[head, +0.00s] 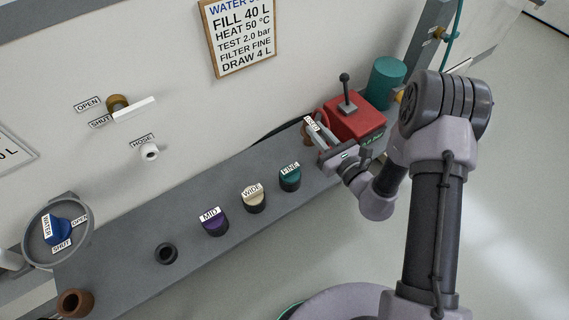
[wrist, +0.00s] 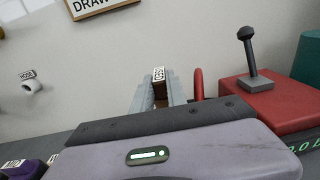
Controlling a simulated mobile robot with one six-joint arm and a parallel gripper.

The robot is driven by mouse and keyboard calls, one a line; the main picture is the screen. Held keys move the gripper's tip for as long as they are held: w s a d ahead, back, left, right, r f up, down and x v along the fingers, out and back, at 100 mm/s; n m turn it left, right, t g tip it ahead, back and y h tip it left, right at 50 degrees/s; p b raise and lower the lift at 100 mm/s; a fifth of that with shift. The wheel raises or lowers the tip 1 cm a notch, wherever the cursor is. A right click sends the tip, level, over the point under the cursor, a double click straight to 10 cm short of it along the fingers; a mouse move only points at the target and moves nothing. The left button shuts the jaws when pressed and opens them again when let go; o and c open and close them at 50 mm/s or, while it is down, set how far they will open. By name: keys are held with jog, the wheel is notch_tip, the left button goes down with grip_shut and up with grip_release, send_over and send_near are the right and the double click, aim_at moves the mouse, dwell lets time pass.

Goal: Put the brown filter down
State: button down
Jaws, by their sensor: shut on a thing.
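The brown filter (head: 306,138), with a white label on top, is held between the fingers of my gripper (head: 318,134), just left of the red box. In the wrist view the filter (wrist: 160,98) shows between the two grey fingers (wrist: 158,96). Its lower part is hidden by my gripper's body, and I cannot tell whether it touches the shelf. The grey shelf (head: 128,250) carries a purple MID filter (head: 215,226), a cream WIDE filter (head: 255,203) and a teal FINE filter (head: 290,182). An empty dark round holder (head: 166,253) is left of them.
A red box (head: 356,122) with a black lever is right of my gripper, with a teal cylinder (head: 387,82) behind. A hose fitting (head: 150,153) is on the wall.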

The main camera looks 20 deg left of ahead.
jog(key=shift+n+g+y, duration=0.3)
jog(key=f+b, duration=0.1)
jog(key=f, duration=0.2)
jog(key=f+b, duration=0.1)
jog(key=f, duration=0.3)
jog(key=s+f+b, duration=0.1)
jog(key=f, duration=0.2)
jog(key=shift+a+f+b, duration=0.3)
jog(key=shift+a+f, duration=0.1)
jog(key=shift+f, duration=0.2)
jog(key=c, duration=1.3)
grip_release()
jog(key=shift+r, duration=0.1)
